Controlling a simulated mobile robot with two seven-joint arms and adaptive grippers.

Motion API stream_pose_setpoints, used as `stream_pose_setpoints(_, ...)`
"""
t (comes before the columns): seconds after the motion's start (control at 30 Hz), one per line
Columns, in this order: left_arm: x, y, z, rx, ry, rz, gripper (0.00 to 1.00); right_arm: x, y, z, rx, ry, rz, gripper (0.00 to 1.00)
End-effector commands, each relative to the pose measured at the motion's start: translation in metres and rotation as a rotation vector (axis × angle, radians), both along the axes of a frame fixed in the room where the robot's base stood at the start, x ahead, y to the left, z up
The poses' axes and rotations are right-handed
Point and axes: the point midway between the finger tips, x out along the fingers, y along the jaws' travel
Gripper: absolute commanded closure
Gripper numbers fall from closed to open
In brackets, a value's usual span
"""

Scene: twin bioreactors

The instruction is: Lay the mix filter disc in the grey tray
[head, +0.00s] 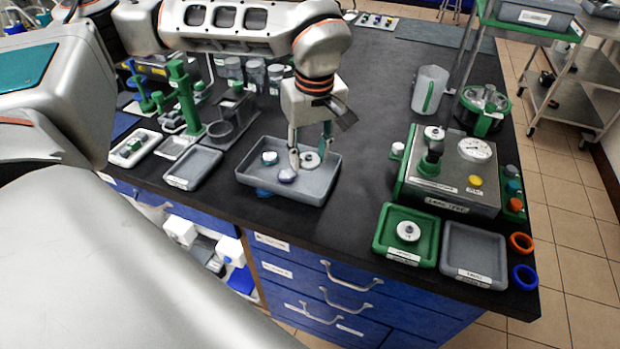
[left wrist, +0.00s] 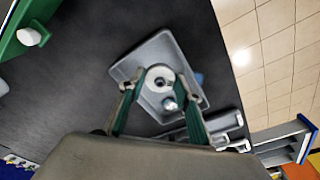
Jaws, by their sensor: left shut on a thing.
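A pale round disc (head: 310,159) with a dark centre is between the fingertips of my left gripper (head: 311,157). The gripper points down over a grey tray (head: 325,184) in the middle of the bench. In the left wrist view, the disc (left wrist: 160,78) shows between the green-backed fingers (left wrist: 160,88), with the tray (left wrist: 128,70) behind it. I cannot tell whether the disc touches the tray floor. Two small pale caps (head: 269,157) (head: 287,175) lie in this tray. A similar white disc (head: 408,231) lies in a green tray. My right gripper is not seen.
Another grey tray (head: 473,255) stands beside the green tray (head: 376,240) at the front right, before a green-and-steel machine (head: 455,170). A smaller grey tray (head: 194,168) and green stands (head: 184,100) are at left. A clear jug (head: 430,88) stands behind. Bench between is clear.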

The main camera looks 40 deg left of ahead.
Motion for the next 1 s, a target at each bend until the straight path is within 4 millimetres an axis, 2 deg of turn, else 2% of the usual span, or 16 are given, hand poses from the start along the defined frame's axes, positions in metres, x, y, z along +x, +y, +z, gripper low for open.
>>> stream_pose_setpoints(0.03,-0.001,0.0,-0.012,0.0,0.004,-0.002,0.78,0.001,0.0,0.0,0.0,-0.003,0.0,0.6)
stream_pose_setpoints(0.1,0.0,0.0,-0.022,0.0,0.002,-0.001,0.78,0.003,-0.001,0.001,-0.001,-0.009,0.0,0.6)
stream_pose_setpoints(0.37,0.0,0.0,-0.038,0.0,0.0,-0.001,0.78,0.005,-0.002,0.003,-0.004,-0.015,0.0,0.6)
stream_pose_setpoints(0.6,0.0,0.0,-0.071,-0.001,0.002,-0.002,0.78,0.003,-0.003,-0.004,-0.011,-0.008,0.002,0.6)
stream_pose_setpoints(1.0,0.0,0.0,-0.076,0.0,-0.001,-0.001,0.78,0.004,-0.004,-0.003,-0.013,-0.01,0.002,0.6)
